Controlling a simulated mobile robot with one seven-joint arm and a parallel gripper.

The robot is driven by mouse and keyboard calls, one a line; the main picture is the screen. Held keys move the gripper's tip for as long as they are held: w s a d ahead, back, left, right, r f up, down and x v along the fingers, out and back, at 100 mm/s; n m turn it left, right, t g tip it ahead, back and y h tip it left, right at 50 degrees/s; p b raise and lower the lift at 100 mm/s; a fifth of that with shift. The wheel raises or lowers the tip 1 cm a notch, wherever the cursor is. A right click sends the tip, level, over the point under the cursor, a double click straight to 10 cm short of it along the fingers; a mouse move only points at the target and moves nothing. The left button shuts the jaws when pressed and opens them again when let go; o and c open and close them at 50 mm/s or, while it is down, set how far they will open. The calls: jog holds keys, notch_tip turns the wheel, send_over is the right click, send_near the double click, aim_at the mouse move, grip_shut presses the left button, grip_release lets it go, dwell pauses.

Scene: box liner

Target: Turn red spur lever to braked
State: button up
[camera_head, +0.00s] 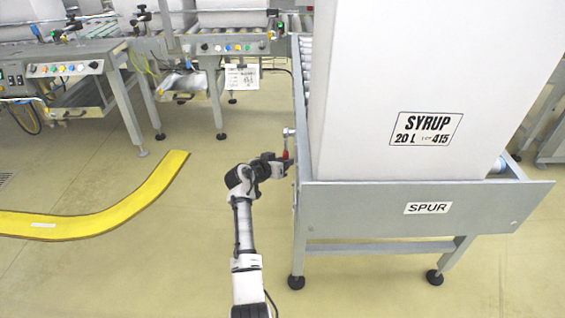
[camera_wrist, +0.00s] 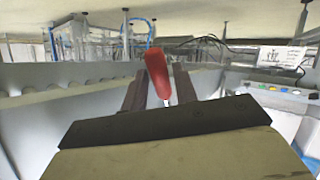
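The red spur lever (camera_head: 285,154) is on the left side of the conveyor marked SPUR (camera_head: 340,196), near its front corner. My gripper (camera_head: 284,163) is at the lever, beside the conveyor's side rail. In the wrist view the lever's red handle (camera_wrist: 157,74) stands between the two fingers of my gripper (camera_wrist: 158,84), tilted slightly, with its metal shaft below. The fingers are apart, one on each side of the handle. I cannot tell whether either finger touches it. No braked marking shows.
A tall white box (camera_head: 380,90) labelled SYRUP stands on the spur conveyor. A yellow floor strip (camera_head: 110,211) curves across the floor at left. Other conveyors with button panels (camera_head: 66,68) stand behind.

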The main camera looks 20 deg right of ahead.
jog(key=p+v, duration=0.1)
jog(key=v, duration=0.6)
jog(key=shift+a, duration=0.2)
jog(key=shift+s+r, duration=0.1)
